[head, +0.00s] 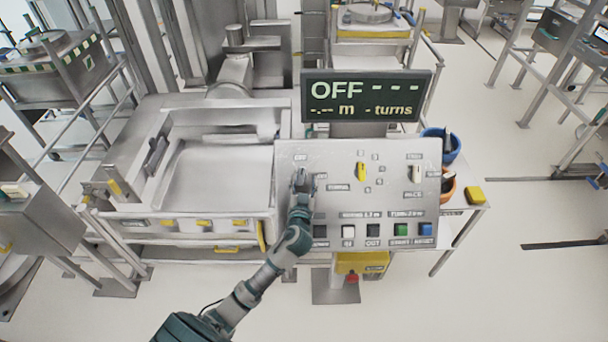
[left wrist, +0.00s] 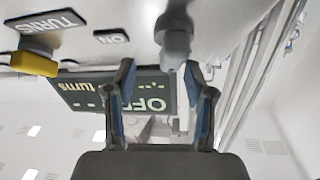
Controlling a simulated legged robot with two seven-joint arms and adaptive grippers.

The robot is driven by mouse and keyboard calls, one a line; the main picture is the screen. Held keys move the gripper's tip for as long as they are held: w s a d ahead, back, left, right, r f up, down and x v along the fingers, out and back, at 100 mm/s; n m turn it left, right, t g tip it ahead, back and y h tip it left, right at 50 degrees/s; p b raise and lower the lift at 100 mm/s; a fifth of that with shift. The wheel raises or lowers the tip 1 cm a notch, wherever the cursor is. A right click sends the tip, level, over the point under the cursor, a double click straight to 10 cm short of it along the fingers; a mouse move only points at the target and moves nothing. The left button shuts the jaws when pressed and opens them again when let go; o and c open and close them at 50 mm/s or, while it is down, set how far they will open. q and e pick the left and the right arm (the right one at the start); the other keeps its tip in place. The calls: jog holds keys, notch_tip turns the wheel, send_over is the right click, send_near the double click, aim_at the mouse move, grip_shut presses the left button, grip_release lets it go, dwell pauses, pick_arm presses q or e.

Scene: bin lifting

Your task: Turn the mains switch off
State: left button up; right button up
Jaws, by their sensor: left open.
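The sloping control panel (head: 350,190) faces me, with a display (head: 366,97) above it that reads OFF. My left gripper (head: 302,178) is over the panel's left part, just below a small OFF label (head: 301,157). It covers most of the mains switch there. In the left wrist view, my left gripper (left wrist: 163,88) is open, its two fingers apart. A grey knob (left wrist: 174,38), which looks like the mains switch, stands ahead between the finger lines, nearer the right finger. An ON label (left wrist: 111,38) is beside it. I cannot tell whether a finger touches the knob. My right gripper is not in view.
A yellow selector (head: 361,171) and a pale one (head: 415,173) sit further right on the panel. Several push buttons (head: 373,230) line its lower edge. A steel bin machine (head: 215,180) adjoins on the left. Blue (head: 441,145) and orange cups stand at the right.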

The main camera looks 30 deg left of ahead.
aim_at(302, 178)
pick_arm(q)
jog(key=shift+w+a+r, duration=0.1)
jog(key=shift+w+a, duration=0.1)
jog(key=shift+w, duration=0.35)
jog(key=shift+w+a, duration=0.2)
jog(key=shift+a, duration=0.05)
jog(key=a, duration=0.2)
jog(key=f, duration=0.1)
jog(key=shift+w+a, duration=0.35)
jog(key=shift+a, duration=0.05)
jog(key=shift+c, duration=1.1)
jog(key=shift+d, duration=0.25)
jog(key=c, duration=0.4)
jog(key=shift+d+r, duration=0.15)
jog(key=shift+d, duration=0.35)
jog(key=shift+c, duration=0.9)
jog(key=shift+a, duration=0.3)
jog(key=shift+d, duration=0.1)
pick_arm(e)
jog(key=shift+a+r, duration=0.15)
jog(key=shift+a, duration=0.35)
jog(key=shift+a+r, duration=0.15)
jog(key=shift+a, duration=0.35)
pick_arm(q)
jog(key=shift+r, duration=0.1)
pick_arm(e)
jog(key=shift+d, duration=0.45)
